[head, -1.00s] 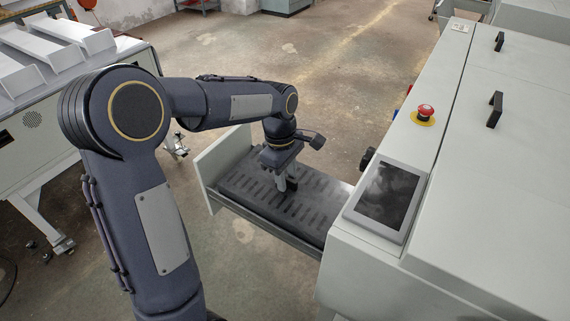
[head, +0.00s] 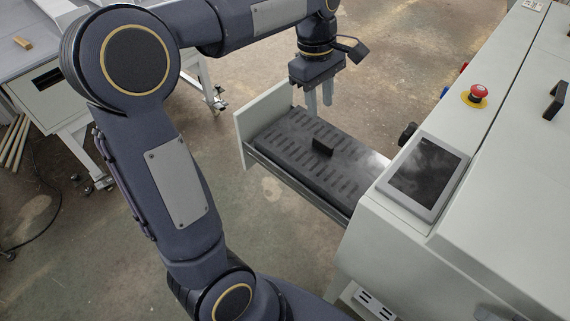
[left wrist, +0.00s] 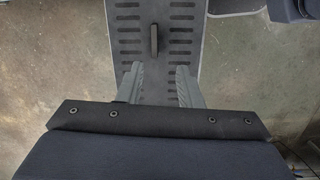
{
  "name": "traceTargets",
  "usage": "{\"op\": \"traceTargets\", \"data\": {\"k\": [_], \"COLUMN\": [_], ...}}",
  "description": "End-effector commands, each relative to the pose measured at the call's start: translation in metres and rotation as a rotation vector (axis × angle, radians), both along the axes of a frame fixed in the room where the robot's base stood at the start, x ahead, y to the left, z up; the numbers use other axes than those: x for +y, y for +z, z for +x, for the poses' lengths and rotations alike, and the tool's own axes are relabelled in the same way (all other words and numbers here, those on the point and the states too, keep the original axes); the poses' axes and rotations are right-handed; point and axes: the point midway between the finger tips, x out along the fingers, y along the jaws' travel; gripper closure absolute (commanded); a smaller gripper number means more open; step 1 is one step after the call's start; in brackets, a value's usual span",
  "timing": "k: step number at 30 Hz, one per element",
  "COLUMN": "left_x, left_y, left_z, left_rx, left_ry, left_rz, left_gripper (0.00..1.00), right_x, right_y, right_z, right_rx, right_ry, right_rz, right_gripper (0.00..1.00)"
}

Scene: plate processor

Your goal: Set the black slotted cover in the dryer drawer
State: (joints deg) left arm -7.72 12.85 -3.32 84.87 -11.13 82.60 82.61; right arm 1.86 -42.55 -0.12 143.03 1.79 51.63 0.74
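The black slotted cover (head: 288,150) lies flat in the pulled-out dryer drawer (head: 240,138). Its small upright handle (head: 323,146) stands free near its middle. In the left wrist view the cover (left wrist: 175,45) and its handle (left wrist: 154,41) show ahead of the fingers, with nothing gripping them. My left gripper (head: 318,102) is above the far side of the drawer, pointing down, clear of the handle. In the left wrist view its two fingers (left wrist: 155,82) are apart with nothing between them. My right gripper is not in view.
The grey machine (head: 500,185) fills the right side, with a dark screen (head: 425,178) and a red stop button (head: 477,93) on top. A pale bench (head: 75,75) stands at the back left. The floor around the drawer's outer end is clear.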

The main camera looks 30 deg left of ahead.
Motion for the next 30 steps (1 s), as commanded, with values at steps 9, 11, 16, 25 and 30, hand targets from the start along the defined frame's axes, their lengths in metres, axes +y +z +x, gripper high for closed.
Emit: {"op": "traceTargets", "data": {"k": [9, 11, 16, 25, 30], "left_x": [0.001, -0.003, -0.018, -0.033, -0.033], "left_y": [-0.006, -0.013, -0.039, -0.068, -0.069], "left_z": [-0.111, -0.132, -0.180, -0.211, -0.212], "left_rx": [-0.332, -0.404, -0.580, -0.705, -0.705], "left_ry": [-0.529, -0.636, -0.896, -1.101, -1.107], "left_rz": [-0.057, -0.043, 0.032, 0.134, 0.136], "left_gripper": [0.68, 0.68, 0.68, 0.68, 0.68], "right_x": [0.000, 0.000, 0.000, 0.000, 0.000], "right_y": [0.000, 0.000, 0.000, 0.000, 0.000], "right_z": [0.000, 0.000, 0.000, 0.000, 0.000], "right_rx": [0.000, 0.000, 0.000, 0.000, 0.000], "right_ry": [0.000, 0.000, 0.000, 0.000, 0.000], "right_rz": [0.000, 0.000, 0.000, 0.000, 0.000], "right_gripper": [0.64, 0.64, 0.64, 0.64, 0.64]}}
